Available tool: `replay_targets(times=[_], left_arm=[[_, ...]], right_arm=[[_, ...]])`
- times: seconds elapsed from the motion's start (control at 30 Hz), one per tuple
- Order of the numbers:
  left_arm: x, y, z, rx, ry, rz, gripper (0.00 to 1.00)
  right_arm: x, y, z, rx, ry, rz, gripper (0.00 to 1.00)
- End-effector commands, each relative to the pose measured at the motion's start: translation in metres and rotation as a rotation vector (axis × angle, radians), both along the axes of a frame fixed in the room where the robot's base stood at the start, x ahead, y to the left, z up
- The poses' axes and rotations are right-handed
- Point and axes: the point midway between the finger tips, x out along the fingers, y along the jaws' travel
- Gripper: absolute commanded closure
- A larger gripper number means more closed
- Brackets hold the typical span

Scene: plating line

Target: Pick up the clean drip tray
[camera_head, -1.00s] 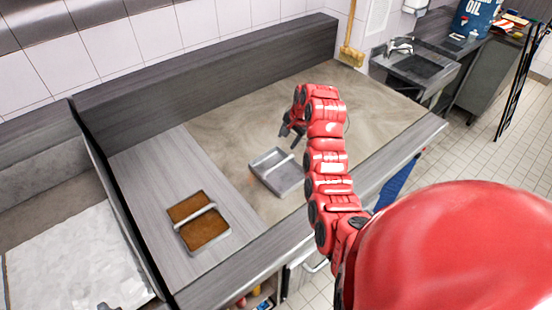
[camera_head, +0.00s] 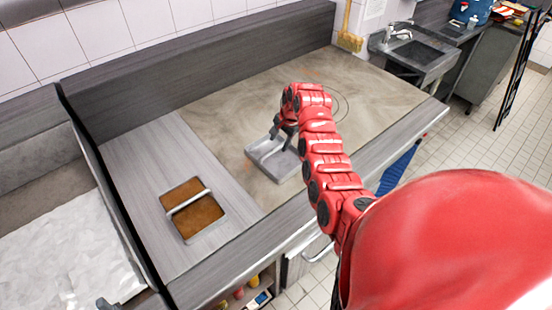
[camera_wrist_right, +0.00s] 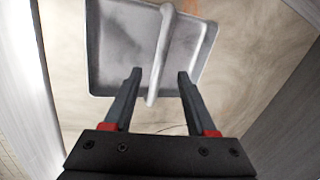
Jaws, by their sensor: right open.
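The clean drip tray (camera_head: 266,158) is a shallow grey metal tray with a bar handle across it, lying on the beige griddle surface. My right gripper (camera_head: 280,130) is over its far side in the head view. In the right wrist view the tray (camera_wrist_right: 118,60) fills the upper middle, and its handle (camera_wrist_right: 160,62) runs toward the space between my open fingers (camera_wrist_right: 157,75). The fingers are empty, one on each side of the handle's near end; I cannot tell their height above it. A second tray (camera_head: 193,208), filled with brown grease, sits on the grey counter to the left. A dark tip of what looks like my left gripper (camera_head: 108,303) shows at the bottom left.
A raised grey backsplash (camera_head: 200,65) runs behind the griddle. A sunken bay with a white crumpled lining (camera_head: 65,255) is at the left. The griddle (camera_head: 350,85) is clear toward the back right. A sink (camera_head: 415,52) stands beyond.

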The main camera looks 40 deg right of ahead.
Motion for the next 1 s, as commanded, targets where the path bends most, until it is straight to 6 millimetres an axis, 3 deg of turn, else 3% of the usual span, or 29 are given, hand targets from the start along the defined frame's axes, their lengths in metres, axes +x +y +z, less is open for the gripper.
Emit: replay_targets(times=[0.17, 0.43, 0.73, 1.0], left_arm=[[0.000, 0.000, -0.003, 0.000, 0.000, 0.000, 0.50], [0.000, 0.000, -0.025, 0.000, 0.000, 0.000, 0.50], [0.000, 0.000, -0.025, 0.000, 0.000, 0.000, 0.50], [0.000, 0.000, -0.025, 0.000, 0.000, 0.000, 0.50]], right_arm=[[0.002, 0.001, -0.011, -0.001, -0.001, -0.002, 0.43], [0.009, 0.006, -0.050, 0.000, 0.003, 0.002, 0.43], [0.013, 0.006, -0.050, -0.002, -0.003, -0.001, 0.43], [0.012, 0.006, -0.050, -0.002, -0.002, 0.000, 0.92]])
